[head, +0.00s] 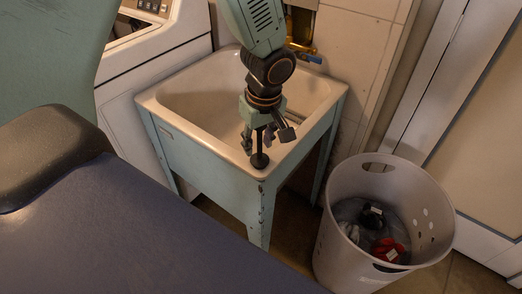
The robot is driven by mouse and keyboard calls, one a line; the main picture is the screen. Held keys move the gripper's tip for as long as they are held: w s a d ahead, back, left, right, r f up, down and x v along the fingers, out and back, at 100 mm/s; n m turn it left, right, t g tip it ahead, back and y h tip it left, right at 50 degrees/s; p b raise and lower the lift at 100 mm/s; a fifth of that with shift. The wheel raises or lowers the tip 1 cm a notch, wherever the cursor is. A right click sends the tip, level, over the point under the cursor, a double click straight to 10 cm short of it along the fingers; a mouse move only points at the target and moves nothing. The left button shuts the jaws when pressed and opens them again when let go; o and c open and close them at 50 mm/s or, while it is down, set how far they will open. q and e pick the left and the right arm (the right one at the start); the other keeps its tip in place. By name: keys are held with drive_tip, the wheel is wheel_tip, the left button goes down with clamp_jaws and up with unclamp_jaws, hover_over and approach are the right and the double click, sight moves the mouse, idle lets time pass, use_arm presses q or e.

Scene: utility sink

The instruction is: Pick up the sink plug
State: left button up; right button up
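The sink plug (260,160) is a small dark disc with a thin upright stem, at the front right corner of the sink (190,150), on its pale rim. My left gripper (259,142) points down right over the plug. Its fingers look apart, one on each side of the stem, with no clear contact visible. The gripper and wrist hide part of the basin and the top of the stem. My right gripper is not in view.
A light laundry basket (337,215) with dark and red cloth inside stands right of the sink. A white machine (150,60) is on the left. A brass tap with a blue handle (309,57) is at the back wall.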

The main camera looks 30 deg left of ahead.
use_arm(q)
drive_tip(key=shift+a+f, duration=0.15)
drive_tip(key=shift+f, duration=0.25)
drive_tip(key=shift+w+f, duration=0.15)
drive_tip(key=shift+w, duration=0.1)
drive_tip(key=shift+s+r, duration=0.2)
drive_tip(key=shift+s, duration=0.1)
drive_tip(key=shift+c, duration=0.8)
drive_tip(key=shift+w+f, duration=0.1)
drive_tip(key=shift+w, duration=0.1)
drive_tip(key=c, duration=0.4)
clamp_jaws()
drive_tip(key=shift+s, duration=0.1)
